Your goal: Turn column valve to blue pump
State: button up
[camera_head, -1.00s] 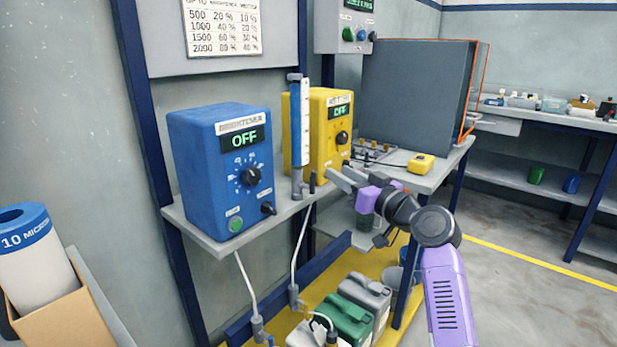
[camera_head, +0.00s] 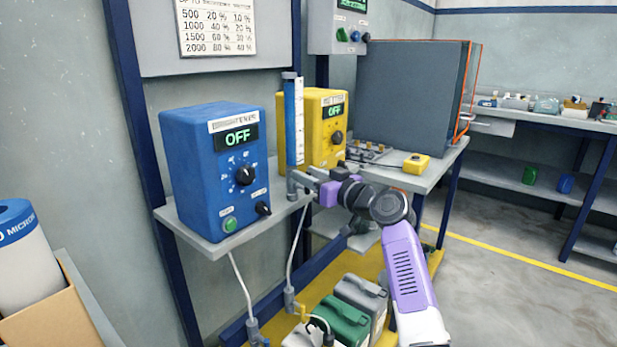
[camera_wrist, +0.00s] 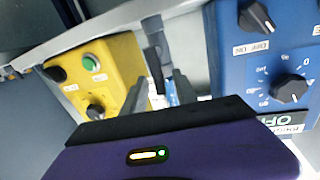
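The blue pump (camera_head: 213,170) stands on the shelf with its display reading OFF; it also shows upside down in the wrist view (camera_wrist: 225,60). The yellow pump (camera_head: 325,128) stands behind it, also OFF, and shows at left in the wrist view (camera_wrist: 117,62). The column (camera_head: 292,120), a blue tube with a white scale, stands upright between them. My gripper (camera_head: 303,182) is at the column's foot, hiding most of the valve there. In the wrist view my gripper (camera_wrist: 160,85) has its fingers apart, with a dark lever-like part (camera_wrist: 154,52) just beyond them. Contact is not clear.
The grey shelf (camera_head: 190,238) carries the pumps. Hoses (camera_head: 242,285) hang below it, above green and grey canisters (camera_head: 345,320). The floor at right is clear.

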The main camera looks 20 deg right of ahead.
grip_shut()
jog(key=shift+w+d+r+m+p, duration=0.1)
jog(key=shift+m+p, duration=0.2)
jog(key=shift+p, duration=0.05)
jog(key=shift+w+d+r+m+p, duration=0.1)
jog(key=shift+d+m+p, duration=0.1)
jog(key=shift+m+p, duration=0.4)
jog(key=shift+w+d+f+m+g+p, duration=0.35)
jog(key=shift+m+p, duration=0.55)
jog(key=shift+m, duration=0.6)
jog(key=shift+w+d+f+m+g+p, duration=0.2)
jog(key=shift+d+f+m+g+p, duration=0.25)
jog(key=shift+m+p, duration=0.75)
jog(key=shift+w+d+f+m+g+p, duration=0.35)
jog(key=shift+m+p, duration=0.2)
jog(key=shift+m, duration=1.25)
jog(key=shift+y, duration=0.4)
